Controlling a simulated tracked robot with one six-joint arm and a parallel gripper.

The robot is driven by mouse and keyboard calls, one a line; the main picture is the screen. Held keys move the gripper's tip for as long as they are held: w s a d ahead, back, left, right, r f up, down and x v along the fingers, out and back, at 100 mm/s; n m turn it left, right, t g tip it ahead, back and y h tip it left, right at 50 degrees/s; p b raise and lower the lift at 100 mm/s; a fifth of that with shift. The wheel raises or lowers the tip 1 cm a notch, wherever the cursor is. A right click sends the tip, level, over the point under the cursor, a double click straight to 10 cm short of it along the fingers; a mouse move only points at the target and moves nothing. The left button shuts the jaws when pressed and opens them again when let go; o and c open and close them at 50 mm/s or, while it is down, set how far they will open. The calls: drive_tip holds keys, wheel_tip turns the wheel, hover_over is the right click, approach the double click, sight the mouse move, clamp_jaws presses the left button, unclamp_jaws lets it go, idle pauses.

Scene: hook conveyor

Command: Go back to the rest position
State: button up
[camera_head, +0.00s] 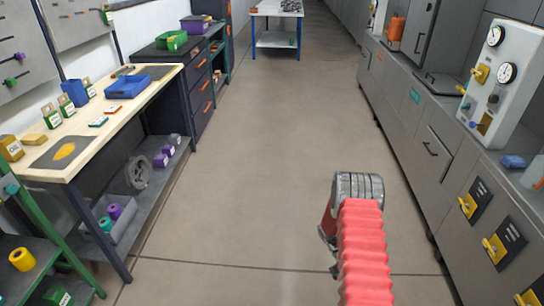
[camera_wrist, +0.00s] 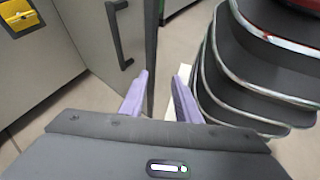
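My gripper shows in the wrist view (camera_wrist: 162,76), with two pale purple fingers standing apart. The gap between them is empty. In the head view my arm, with a red bellows sleeve and a dark grey ribbed joint, is over the aisle floor right of the middle. My fingers cannot be made out there. No held object shows.
A workbench (camera_head: 110,118) with trays and boxes runs along the left. Grey cabinets (camera_head: 418,135) with a gauge panel (camera_head: 497,85) line the right. One cabinet handle (camera_wrist: 118,35) is close ahead-left in the wrist view. The aisle floor (camera_head: 265,150) between is clear.

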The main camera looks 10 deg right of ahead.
drive_tip(key=w+a+r+m+t+y, duration=0.1)
drive_tip(key=w+a+r+t, duration=0.2)
drive_tip(key=r, duration=0.5)
drive_tip(key=a+r+m+t, duration=0.1)
drive_tip(key=a+r+t, duration=0.1)
drive_tip(key=a+r, duration=0.45)
drive_tip(key=w+a+r+m+t+y, duration=0.1)
drive_tip(key=w+a+r+t, duration=0.15)
drive_tip(key=r, duration=0.65)
drive_tip(key=s+a+r+t, duration=0.3)
drive_tip(key=a+r, duration=0.1)
drive_tip(key=r, duration=0.3)
drive_tip(key=s+a+r+t, duration=0.3)
drive_tip(key=a+r, duration=0.2)
drive_tip(key=r, duration=0.3)
drive_tip(key=s+a+r+t+y, duration=0.1)
drive_tip(key=s+a+r+t, duration=0.3)
drive_tip(key=r, duration=0.3)
drive_tip(key=shift+a+r+n, duration=0.3)
drive_tip(key=shift+a+n, duration=0.1)
drive_tip(key=shift+a, duration=0.15)
drive_tip(key=shift+s, duration=0.1)
